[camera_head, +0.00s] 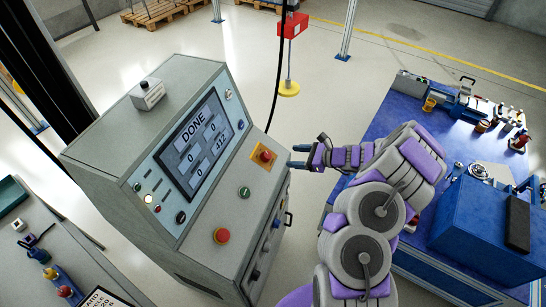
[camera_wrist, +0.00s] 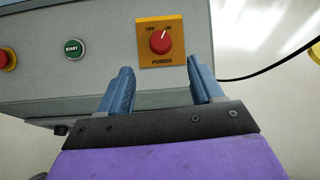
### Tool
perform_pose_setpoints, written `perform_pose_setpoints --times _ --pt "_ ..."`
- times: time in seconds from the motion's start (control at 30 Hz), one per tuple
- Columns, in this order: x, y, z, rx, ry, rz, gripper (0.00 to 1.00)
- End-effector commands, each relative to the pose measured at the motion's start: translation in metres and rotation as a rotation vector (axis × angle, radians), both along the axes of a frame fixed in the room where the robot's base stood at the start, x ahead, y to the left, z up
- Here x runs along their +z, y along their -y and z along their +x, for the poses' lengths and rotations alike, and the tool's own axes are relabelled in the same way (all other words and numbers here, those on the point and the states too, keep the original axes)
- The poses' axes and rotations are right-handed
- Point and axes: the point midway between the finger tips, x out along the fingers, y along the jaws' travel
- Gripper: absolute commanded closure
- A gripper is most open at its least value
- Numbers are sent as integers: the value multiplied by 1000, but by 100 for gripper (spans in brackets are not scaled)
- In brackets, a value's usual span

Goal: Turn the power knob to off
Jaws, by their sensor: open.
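The knob also shows in the head view (camera_head: 264,156), on the right part of the grey console's (camera_head: 215,210) sloped panel. My gripper (camera_wrist: 158,80) is open and empty. Its two blue fingers point at the plate, one on each side below the knob, and look apart from it. In the head view my gripper (camera_head: 306,156) is just right of the knob.
A green START button (camera_wrist: 74,49) and a red button (camera_head: 222,235) are on the same panel. The screen (camera_head: 196,143) reads DONE. A blue workbench (camera_head: 385,120) with parts stands at right.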

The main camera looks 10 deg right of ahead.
Motion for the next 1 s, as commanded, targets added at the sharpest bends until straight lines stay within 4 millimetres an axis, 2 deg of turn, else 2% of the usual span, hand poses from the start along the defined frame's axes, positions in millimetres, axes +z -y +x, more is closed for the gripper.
perform_pose_setpoints --times 0.3,0.5,0.7,1.0 --pt "-28 -47 32 3 -4 2 34" --pt "-37 -67 48 0 -2 1 34" --pt "-40 -76 54 -1 0 1 34" --pt "-40 -77 55 -1 0 1 36"
